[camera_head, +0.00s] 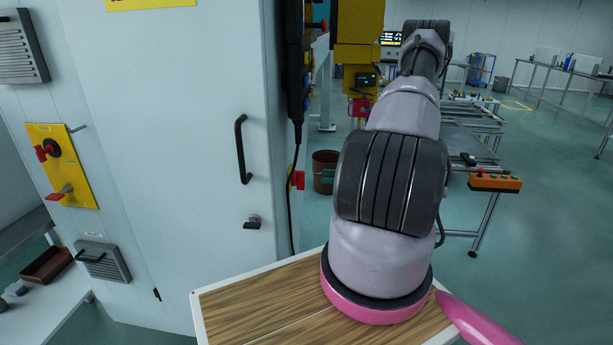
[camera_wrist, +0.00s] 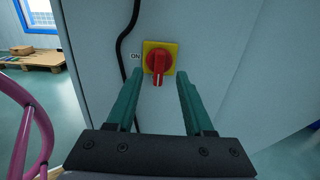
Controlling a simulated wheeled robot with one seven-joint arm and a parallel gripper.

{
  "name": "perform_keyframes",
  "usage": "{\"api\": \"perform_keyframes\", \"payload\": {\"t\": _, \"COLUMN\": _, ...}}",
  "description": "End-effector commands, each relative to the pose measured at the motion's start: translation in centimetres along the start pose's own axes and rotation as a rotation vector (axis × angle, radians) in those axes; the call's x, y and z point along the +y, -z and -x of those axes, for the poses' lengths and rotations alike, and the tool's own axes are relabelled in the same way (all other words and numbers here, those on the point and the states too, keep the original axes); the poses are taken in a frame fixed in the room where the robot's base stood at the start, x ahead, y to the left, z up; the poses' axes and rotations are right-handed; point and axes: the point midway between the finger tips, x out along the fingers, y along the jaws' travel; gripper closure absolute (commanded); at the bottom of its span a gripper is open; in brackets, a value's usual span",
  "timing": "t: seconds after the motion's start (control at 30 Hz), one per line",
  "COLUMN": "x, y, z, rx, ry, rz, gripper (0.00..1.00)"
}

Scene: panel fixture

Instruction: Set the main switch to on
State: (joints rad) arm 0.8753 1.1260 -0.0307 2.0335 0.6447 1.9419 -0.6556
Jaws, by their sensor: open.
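The main switch (camera_wrist: 158,65) is a red rotary knob on a square yellow plate, centred in the wrist view. In the head view a red part, apparently this switch (camera_head: 298,180), shows edge-on at the cabinet's side. My gripper (camera_wrist: 158,76) is open, with its green fingers on either side of the knob's lower part in the picture. I cannot tell whether they touch it.
A black cable (camera_wrist: 122,60) hangs left of the switch. The cabinet (camera_head: 190,150) has a black door handle (camera_head: 241,150) and a yellow panel (camera_head: 62,165) with red switches. A brown bin (camera_head: 324,158) and a conveyor table (camera_head: 475,135) stand behind.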

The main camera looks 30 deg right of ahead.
Motion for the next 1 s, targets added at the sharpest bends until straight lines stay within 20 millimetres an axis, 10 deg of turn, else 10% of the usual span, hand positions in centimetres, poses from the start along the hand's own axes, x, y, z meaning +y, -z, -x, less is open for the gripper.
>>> {"api": "perform_keyframes", "payload": {"t": 0.3, "x": 0.0, "y": 0.0, "z": -5.6, "rx": 0.000, "ry": -0.002, "rz": 0.000, "gripper": 0.47}}
{"api": "perform_keyframes", "payload": {"t": 0.77, "x": 0.0, "y": 0.0, "z": -7.0, "rx": 0.000, "ry": 0.000, "rz": 0.001, "gripper": 0.47}}
{"api": "perform_keyframes", "payload": {"t": 0.9, "x": 0.0, "y": 0.0, "z": -7.0, "rx": 0.000, "ry": 0.000, "rz": 0.001, "gripper": 0.97}}
{"api": "perform_keyframes", "payload": {"t": 1.0, "x": 0.0, "y": 0.0, "z": -7.0, "rx": 0.000, "ry": 0.000, "rz": 0.001, "gripper": 1.00}}
